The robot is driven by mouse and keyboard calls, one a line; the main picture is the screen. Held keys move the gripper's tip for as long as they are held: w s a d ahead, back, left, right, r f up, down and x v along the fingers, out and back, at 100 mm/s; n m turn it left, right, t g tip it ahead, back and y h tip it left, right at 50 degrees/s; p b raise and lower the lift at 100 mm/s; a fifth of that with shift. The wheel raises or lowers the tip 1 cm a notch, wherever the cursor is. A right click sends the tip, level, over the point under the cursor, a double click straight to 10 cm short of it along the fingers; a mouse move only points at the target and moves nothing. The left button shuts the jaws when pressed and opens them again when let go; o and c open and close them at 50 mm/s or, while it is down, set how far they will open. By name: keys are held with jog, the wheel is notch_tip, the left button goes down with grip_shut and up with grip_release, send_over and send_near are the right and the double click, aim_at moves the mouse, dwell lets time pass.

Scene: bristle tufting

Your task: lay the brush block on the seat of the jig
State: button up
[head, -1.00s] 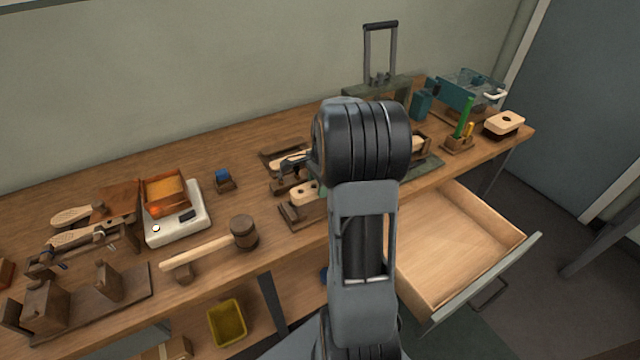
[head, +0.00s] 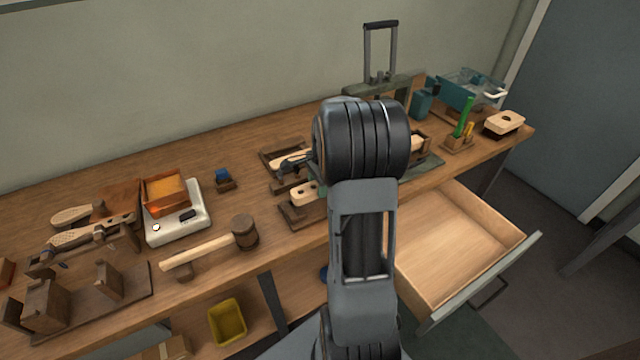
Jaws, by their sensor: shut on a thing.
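My gripper (head: 293,161) shows only in part as a dark grey shape at the left edge of my arm's big black joint, which hides the wrist. It appears shut on a pale wooden brush block (head: 279,164), most of which is covered. I cannot tell whether this block touches the dark wooden frame around it. Another pale block (head: 302,193) with dark holes lies on a dark wooden base (head: 298,216) just in front. My arm hides the right part of that base, and I cannot tell for sure which fixture is the jig.
A mallet (head: 210,250), a white scale (head: 186,233) with an orange-filled tray and a small blue item (head: 222,177) stand to the left. An open drawer (head: 450,245) juts out at the right. A pale block-topped brush (head: 503,123) stands at the right end.

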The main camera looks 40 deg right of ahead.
aim_at(320, 202)
jog(key=shift+f+b, duration=1.05)
jog(key=shift+f, duration=0.85)
jog(key=shift+f, duration=0.45)
jog(key=o, duration=1.5)
jog(key=shift+c, duration=0.2)
jog(key=shift+r, duration=0.2)
jog(key=shift+d+r+p, duration=0.25)
jog(key=shift+r+p, duration=1.35)
jog(key=shift+r, duration=0.35)
jog(key=shift+d+r+p, duration=0.2)
jog(key=shift+r+p, duration=1.4)
jog(key=shift+r, duration=0.3)
